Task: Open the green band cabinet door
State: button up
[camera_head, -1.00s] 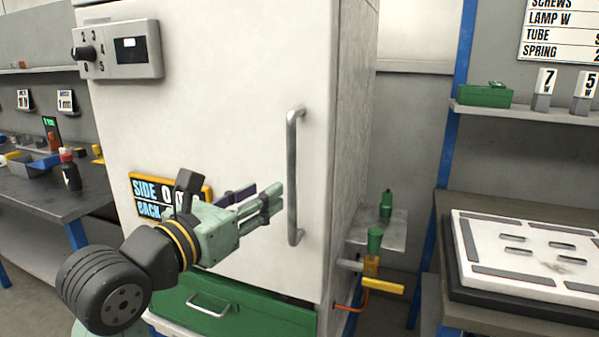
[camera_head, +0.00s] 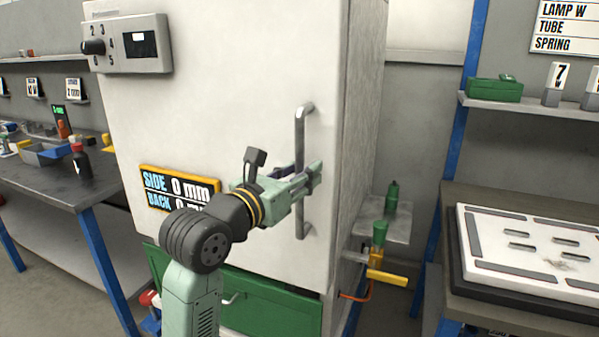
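The cabinet has a large white door (camera_head: 240,110) with a vertical metal bar handle (camera_head: 301,135) near its right edge. The door looks closed. A green band with a drawer-like front (camera_head: 265,305) runs along the cabinet's bottom. My gripper (camera_head: 312,178) is at the lower half of the vertical handle, its fingers reaching to both sides of the bar. The fingers look apart, with the bar between or right beside them; whether they touch it cannot be told.
A dial panel (camera_head: 126,45) sits at the door's top left, and a yellow-framed sign (camera_head: 178,187) low on it. A yellow valve lever (camera_head: 388,278) sticks out at the lower right. Workbenches stand left (camera_head: 75,190) and right (camera_head: 520,203).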

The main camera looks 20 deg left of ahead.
grip_shut()
dwell(0.7)
